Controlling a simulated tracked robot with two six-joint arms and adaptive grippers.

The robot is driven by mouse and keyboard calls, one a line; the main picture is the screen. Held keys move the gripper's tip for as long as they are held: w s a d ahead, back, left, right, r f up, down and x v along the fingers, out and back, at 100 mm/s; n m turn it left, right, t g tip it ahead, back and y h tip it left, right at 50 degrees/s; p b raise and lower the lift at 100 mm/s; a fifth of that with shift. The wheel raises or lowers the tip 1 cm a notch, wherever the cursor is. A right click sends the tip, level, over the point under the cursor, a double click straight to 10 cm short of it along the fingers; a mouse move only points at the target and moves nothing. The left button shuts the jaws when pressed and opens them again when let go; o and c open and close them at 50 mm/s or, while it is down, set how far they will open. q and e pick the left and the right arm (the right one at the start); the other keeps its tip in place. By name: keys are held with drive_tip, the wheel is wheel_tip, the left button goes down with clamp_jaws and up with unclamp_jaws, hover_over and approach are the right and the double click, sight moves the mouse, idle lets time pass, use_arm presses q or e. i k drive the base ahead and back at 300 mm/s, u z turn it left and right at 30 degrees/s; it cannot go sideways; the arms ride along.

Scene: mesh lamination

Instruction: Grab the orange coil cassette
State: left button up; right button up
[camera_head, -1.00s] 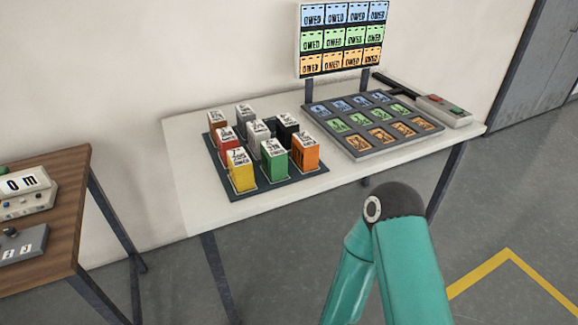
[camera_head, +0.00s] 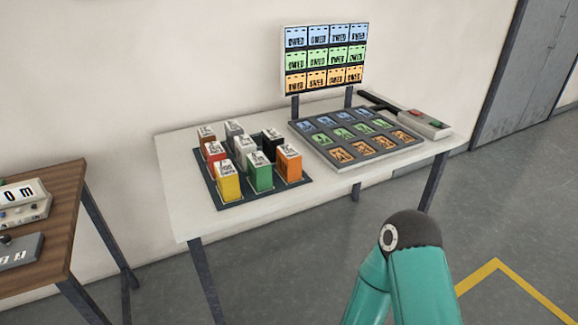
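The orange coil cassette (camera_head: 289,164) stands upright at the right front of a dark mat (camera_head: 234,201) on the white table. It has a white labelled top. A green cassette (camera_head: 260,174) stands just left of it, and a black one (camera_head: 270,144) stands behind it to the left. Yellow, red, brown, white and grey cassettes share the mat. A teal arm of mine shows at the lower right, with its joint in front of the table and well apart from the cassettes. Neither gripper is in the picture.
A board (camera_head: 325,58) of "OWED" cards stands behind. A wooden table (camera_head: 55,245) is at left. Floor between the tables is open.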

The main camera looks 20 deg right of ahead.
sight(289, 160)
drive_tip(key=z, duration=0.05)
drive_tip(key=i, duration=0.85)
drive_tip(key=u, duration=0.2)
drive_tip(key=k, duration=0.9)
drive_tip(key=z, duration=0.15)
drive_tip(key=i, duration=0.9)
drive_tip(key=u, duration=0.05)
